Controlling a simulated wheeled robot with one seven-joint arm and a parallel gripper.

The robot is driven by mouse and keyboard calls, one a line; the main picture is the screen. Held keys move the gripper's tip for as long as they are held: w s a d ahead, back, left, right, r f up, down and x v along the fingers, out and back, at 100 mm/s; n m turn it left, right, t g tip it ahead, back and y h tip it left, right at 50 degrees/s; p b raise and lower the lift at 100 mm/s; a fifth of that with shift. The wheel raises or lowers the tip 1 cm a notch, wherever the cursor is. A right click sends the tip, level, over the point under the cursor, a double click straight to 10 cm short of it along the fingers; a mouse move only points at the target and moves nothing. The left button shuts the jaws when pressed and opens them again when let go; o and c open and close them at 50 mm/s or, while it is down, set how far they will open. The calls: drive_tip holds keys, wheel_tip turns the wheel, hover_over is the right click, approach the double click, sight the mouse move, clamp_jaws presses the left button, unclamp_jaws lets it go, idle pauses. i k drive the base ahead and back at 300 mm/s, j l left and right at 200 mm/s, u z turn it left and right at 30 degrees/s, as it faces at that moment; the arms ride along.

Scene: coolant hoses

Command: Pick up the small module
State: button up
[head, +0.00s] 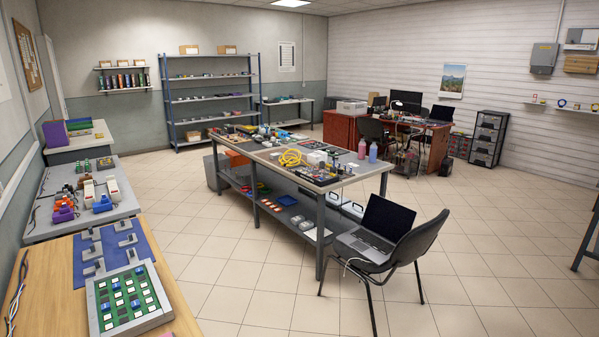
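Nothing in the head view stands out clearly as the one small module. Several small blue and white pieces sit on a green board (120,314) in a grey frame (162,318). This frame lies on the wooden table (64,257) at the lower left. Several small grey clip-like parts (124,225) stand on a blue mat (142,240) behind it. Many small parts also lie on the long central workbench (345,176), too small to tell apart. My gripper is not in view.
A chair (419,245) with an open laptop (385,226) stands at the workbench's near end. Grey and white tables line the left wall. Shelves (210,99) and a desk (440,138) stand farther back. Tiled floor (230,262) is clear between the left tables and workbench.

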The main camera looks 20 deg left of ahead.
sight(275, 156)
drive_tip(key=i, duration=0.45)
drive_tip(key=i+j+u, duration=0.15)
drive_tip(key=i+u, duration=0.2)
drive_tip(key=i, duration=0.15)
drive_tip(key=i+u, duration=0.35)
drive_tip(key=i, duration=0.15)
drive_tip(key=i+l+u, duration=0.15)
drive_tip(key=i+u, duration=0.15)
drive_tip(key=i, duration=0.2)
drive_tip(key=i+l+u, duration=0.35)
drive_tip(key=i, duration=0.15)
drive_tip(key=i+j+u, duration=0.3)
drive_tip(key=i, duration=0.9)
drive_tip(key=i+u, duration=0.3)
drive_tip(key=i, duration=0.85)
drive_tip(key=i+j+z, duration=0.15)
drive_tip(key=i, duration=1.75)
drive_tip(key=i+z, duration=0.9)
drive_tip(key=i+j+z, duration=0.2)
drive_tip(key=z, duration=0.25)
drive_tip(key=i+j+z, duration=0.25)
drive_tip(key=i+z, duration=0.25)
